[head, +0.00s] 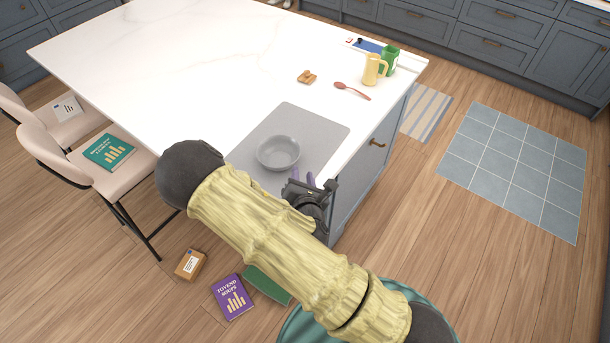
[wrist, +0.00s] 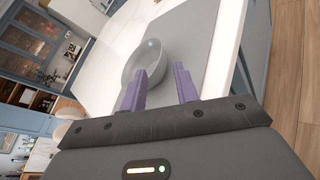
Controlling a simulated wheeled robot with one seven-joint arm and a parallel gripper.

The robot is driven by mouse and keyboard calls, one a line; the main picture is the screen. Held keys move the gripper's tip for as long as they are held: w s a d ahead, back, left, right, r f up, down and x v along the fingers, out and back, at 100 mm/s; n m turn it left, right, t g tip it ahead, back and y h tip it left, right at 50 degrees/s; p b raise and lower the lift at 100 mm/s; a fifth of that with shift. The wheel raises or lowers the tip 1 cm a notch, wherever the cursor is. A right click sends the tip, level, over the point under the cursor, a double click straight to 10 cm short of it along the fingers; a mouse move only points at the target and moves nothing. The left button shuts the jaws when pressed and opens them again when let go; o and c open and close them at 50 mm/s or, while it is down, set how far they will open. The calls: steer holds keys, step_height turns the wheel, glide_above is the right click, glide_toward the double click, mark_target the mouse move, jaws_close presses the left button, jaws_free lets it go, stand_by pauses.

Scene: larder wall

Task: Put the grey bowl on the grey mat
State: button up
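The grey bowl (head: 278,153) sits upright on the grey mat (head: 312,122), which lies on the white island top near its front corner. In the wrist view the bowl (wrist: 147,60) and the mat (wrist: 190,35) lie just beyond my fingers. My gripper (head: 302,180) is beside the near side of the bowl, by the edge of the island. In the wrist view my gripper (wrist: 162,88) shows two purple fingers spread apart with nothing between them. The left finger overlaps the bowl's near side in the picture; I cannot tell whether it touches.
Chairs are at left. Books and a box (head: 190,265) lie on the floor.

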stand_by(0.4)
steer(key=shift+d+m, duration=0.3)
steer(key=shift+m, duration=0.3)
steer(key=s+d+r+m+g+h, duration=0.15)
steer(key=d+m+g, duration=0.55)
steer(key=m, duration=0.8)
steer(key=s+d+r+m+g, duration=0.2)
steer(key=s+d+r+m, duration=0.1)
steer(key=s+r+m, duration=0.3)
steer(key=s+d+r+m+g, duration=0.3)
steer(key=s+r+m, duration=0.3)
steer(key=s+m, duration=0.1)
steer(key=shift+d+m, duration=0.3)
steer(key=shift+m, duration=0.5)
